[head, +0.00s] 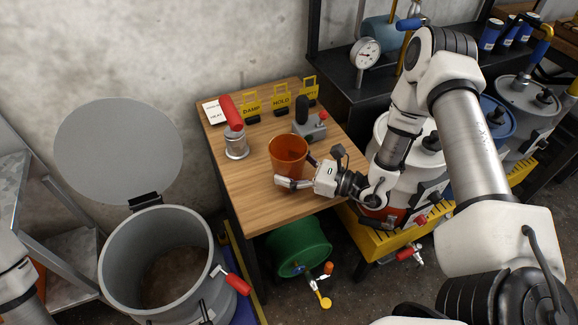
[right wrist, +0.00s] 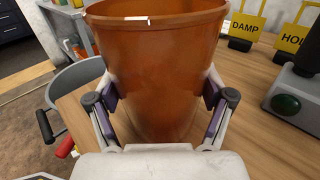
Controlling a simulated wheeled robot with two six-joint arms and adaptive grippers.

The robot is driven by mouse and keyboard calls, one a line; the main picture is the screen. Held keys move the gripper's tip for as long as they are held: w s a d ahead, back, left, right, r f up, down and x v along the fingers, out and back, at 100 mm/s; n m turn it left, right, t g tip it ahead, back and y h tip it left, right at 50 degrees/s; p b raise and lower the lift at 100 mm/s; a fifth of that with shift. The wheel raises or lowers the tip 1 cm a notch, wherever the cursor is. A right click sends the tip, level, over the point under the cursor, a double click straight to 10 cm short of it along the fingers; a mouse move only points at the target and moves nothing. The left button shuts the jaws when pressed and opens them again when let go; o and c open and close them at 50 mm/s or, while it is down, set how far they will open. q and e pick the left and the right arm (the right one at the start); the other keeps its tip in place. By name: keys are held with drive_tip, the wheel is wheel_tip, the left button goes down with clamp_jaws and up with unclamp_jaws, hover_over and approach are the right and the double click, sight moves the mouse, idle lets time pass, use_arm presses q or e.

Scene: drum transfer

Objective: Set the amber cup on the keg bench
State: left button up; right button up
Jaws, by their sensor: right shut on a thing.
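The amber cup (head: 288,150) is upright with its open mouth up, at the middle of the wooden table in the head view. It fills the middle of the right wrist view (right wrist: 165,60). My right gripper (head: 297,172) comes from the right and is shut on the cup, one finger on each side of its lower body. The cup's base is hidden, so I cannot tell whether it touches the wood. The wooden table (head: 240,185) may be the keg bench; a low yellow stand (head: 375,240) under the white kegs is also in view. My left gripper is out of view.
A metal canister with a red handle (head: 236,145) stands left of the cup. A control box (head: 310,127) and yellow signs (head: 281,104) stand behind. An open grey drum (head: 160,262) is left of the table, a green drum (head: 298,246) below. The table's front left is clear.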

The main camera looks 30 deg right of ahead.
drive_tip(key=shift+f, duration=0.15)
drive_tip(key=shift+f, duration=0.1)
drive_tip(key=o, duration=1.2)
